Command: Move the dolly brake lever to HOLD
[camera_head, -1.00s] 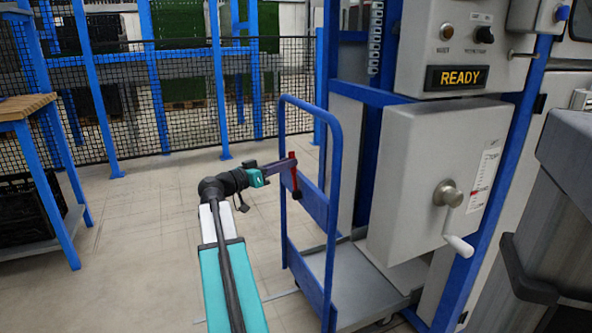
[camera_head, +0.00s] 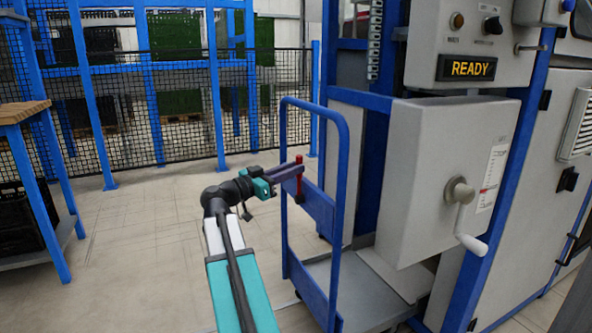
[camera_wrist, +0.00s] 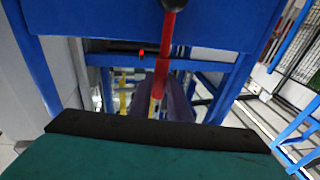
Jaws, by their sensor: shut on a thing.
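The dolly (camera_head: 337,215) has a blue tube frame and a grey deck, and stands in front of the machine. Its red brake lever (camera_head: 299,180) stands nearly upright at the left side of the dolly's blue panel. My gripper (camera_head: 290,172) reaches the lever from the left, with its dark purple jaws shut on it. In the wrist view the red lever (camera_wrist: 165,50) runs from a black end at the top down to my purple jaws (camera_wrist: 175,100). The jaws partly hide its lower part there. No HOLD marking is legible in either view.
A grey box with a crank (camera_head: 462,205) hangs right of the dolly, under a panel with a READY display (camera_head: 470,68). A mesh fence (camera_head: 190,120) runs along the back. A shelf with a wooden top (camera_head: 22,110) stands left. The floor between is clear.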

